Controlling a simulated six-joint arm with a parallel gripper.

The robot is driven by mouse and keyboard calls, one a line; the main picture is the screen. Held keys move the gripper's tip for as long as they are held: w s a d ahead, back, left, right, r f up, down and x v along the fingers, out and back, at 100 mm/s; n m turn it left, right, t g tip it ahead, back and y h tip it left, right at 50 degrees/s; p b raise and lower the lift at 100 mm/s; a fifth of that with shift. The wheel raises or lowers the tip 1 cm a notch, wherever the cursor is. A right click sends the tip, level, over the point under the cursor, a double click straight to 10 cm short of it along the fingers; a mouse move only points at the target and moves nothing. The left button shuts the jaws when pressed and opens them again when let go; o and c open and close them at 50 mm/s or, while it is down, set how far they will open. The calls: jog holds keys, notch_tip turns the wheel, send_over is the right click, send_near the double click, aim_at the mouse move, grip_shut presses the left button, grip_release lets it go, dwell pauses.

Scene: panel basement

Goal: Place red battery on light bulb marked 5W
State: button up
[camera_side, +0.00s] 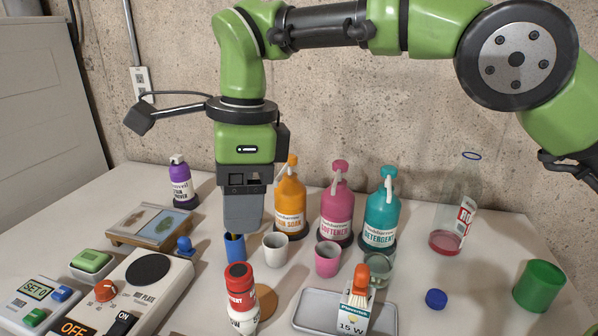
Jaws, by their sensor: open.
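The red battery (240,288) is at the front centre. It stands upright, directly above a white body (243,320) with a partly visible "W" marking. That body looks like a light bulb, but its number cannot be read. Another bulb, marked 15 W (352,318), stands to the right with an orange piece (361,277) on top. My gripper (243,228) points down behind and above the red battery, apart from it. It is open and holds nothing visible. Its fingertips overlap the blue cup in the picture.
A grey tray (312,312) lies around the 15 W bulb. A blue cup (235,250), white cup (275,250) and pink cup (327,259) stand behind. Pump bottles (336,207) line the wall. A hot plate (148,270) is left; a green cup (539,286) is right.

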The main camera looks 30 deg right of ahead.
jog(key=s+d+r+n+t, duration=0.1)
jog(key=s+d+r+n, duration=0.15)
jog(key=d+r, duration=0.2)
jog(key=s+d+r+n+t+y, duration=0.1)
jog(key=s+d+r+n, duration=0.15)
jog(key=d, duration=0.35)
jog(key=s+d+r+n+t, duration=0.1)
jog(key=s+d+r+n, duration=0.1)
jog(key=d+r+n, duration=0.25)
jog(key=s+d+f+n+t, duration=0.3)
jog(key=s+d+n, duration=0.4)
jog(key=s, duration=0.6)
jog(key=shift+s+d+f+t, duration=0.2)
jog(key=shift+d+f+t, duration=0.2)
jog(key=shift+d+f, duration=0.2)
